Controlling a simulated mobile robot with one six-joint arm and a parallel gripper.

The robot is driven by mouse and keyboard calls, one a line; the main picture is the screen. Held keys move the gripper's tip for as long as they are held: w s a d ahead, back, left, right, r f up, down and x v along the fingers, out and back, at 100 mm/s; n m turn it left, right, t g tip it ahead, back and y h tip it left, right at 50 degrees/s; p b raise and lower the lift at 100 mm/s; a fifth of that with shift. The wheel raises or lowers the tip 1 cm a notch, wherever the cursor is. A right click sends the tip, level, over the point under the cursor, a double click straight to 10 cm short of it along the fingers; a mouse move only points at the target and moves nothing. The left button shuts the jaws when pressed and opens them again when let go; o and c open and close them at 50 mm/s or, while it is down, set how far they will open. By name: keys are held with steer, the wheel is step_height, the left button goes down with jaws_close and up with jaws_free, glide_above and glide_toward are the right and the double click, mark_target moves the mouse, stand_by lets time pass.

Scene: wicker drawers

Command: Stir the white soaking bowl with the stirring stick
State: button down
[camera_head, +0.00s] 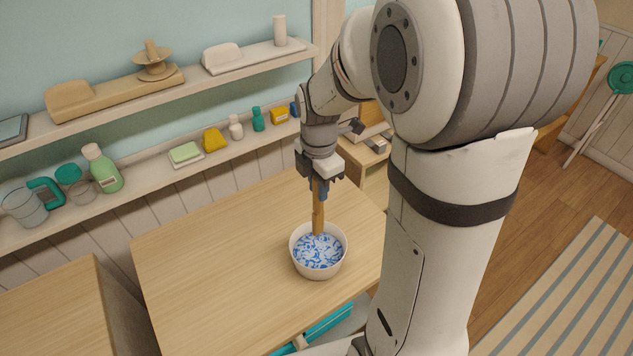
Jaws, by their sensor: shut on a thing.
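The white soaking bowl (318,272) stands on the wooden table, right of its middle. Blue and white patterned contents (319,253) show inside it. My gripper (319,183) is above the bowl, pointing down, and is shut on the wooden stirring stick (318,212). The stick is nearly upright, and its lower end reaches the back part of the bowl's opening. Its tip is not clearly visible, so I cannot tell how deep it goes. My arm covers the right side of the table.
The wooden table (215,265) is bare left of the bowl. Behind it, a shelf (145,185) holds bottles, a green sponge (185,153) and small containers. A higher shelf (200,82) runs above. A teal item (325,328) lies below the table's front edge.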

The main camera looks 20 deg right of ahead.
steer(key=shift+f+b, duration=4.2)
steer(key=shift+f, duration=1.55)
steer(key=shift+s+a, duration=0.1)
steer(key=shift+a, duration=0.05)
